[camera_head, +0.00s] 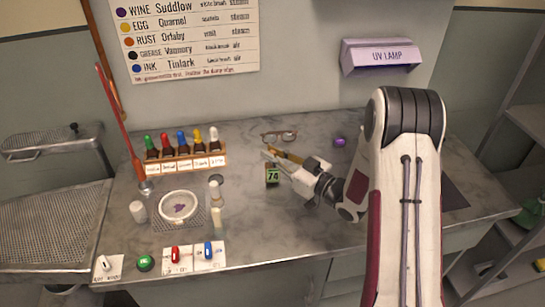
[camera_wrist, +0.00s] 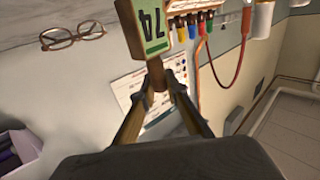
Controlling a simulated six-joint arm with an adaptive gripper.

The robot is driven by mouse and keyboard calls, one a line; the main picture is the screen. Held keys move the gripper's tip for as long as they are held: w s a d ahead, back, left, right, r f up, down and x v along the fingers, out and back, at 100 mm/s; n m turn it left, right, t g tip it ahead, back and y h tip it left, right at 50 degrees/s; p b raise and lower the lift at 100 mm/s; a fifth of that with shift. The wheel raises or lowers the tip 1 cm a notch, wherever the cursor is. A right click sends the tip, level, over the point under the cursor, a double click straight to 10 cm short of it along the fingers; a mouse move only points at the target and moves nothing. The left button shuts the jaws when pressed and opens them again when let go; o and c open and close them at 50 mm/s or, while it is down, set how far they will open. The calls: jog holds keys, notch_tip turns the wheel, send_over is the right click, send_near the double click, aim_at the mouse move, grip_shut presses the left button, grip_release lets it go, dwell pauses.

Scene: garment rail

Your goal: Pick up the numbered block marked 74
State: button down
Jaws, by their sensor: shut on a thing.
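The numbered block marked 74 (camera_head: 273,175) shows a green face with dark digits in the head view, near the middle of the counter. It also shows in the wrist view (camera_wrist: 150,28), at the top centre, with its digits turned sideways and its upper end cut off by the frame. My gripper (camera_wrist: 156,68) is shut on the block's brown part, its two fingers converging there. In the head view my gripper (camera_head: 275,161) reaches in from the right. I cannot tell whether the block touches the counter.
Eyeglasses (camera_head: 279,136) lie behind the block. A rack of coloured bottles (camera_head: 186,163), a white round dish (camera_head: 178,206) and small jars stand to the left. Switches (camera_head: 194,254) line the front edge. A purple item (camera_head: 339,141) sits behind right, below the UV lamp (camera_head: 379,56).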

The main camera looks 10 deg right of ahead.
jog(key=shift+r, duration=4.55)
